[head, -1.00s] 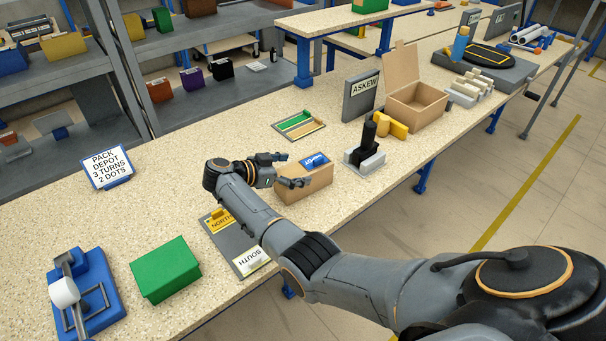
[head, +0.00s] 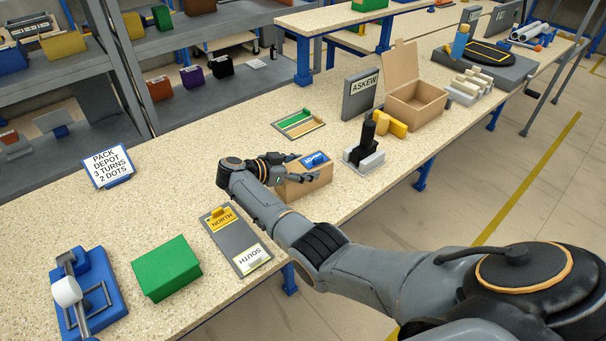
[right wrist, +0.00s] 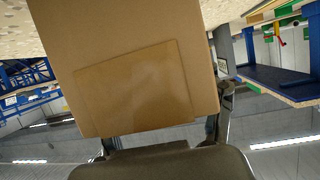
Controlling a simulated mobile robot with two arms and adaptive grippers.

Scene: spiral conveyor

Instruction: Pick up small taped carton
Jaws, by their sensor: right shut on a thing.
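The small brown carton (head: 318,183) with a blue label on top is near the front edge of the speckled bench, in the middle of the head view. My right gripper (head: 292,171) reaches it from the left and is shut on it. In the right wrist view the carton (right wrist: 135,85) fills the upper middle, with a finger at each side of its lower end. I cannot tell whether its underside touches the bench. My left gripper is not in view.
A black and grey post fixture (head: 366,150), yellow cylinders (head: 390,124) and an open cardboard box (head: 416,105) stand to the right. The grey NORTH/SOUTH board (head: 237,243) and a green box (head: 166,268) lie left. The bench behind the carton is partly clear.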

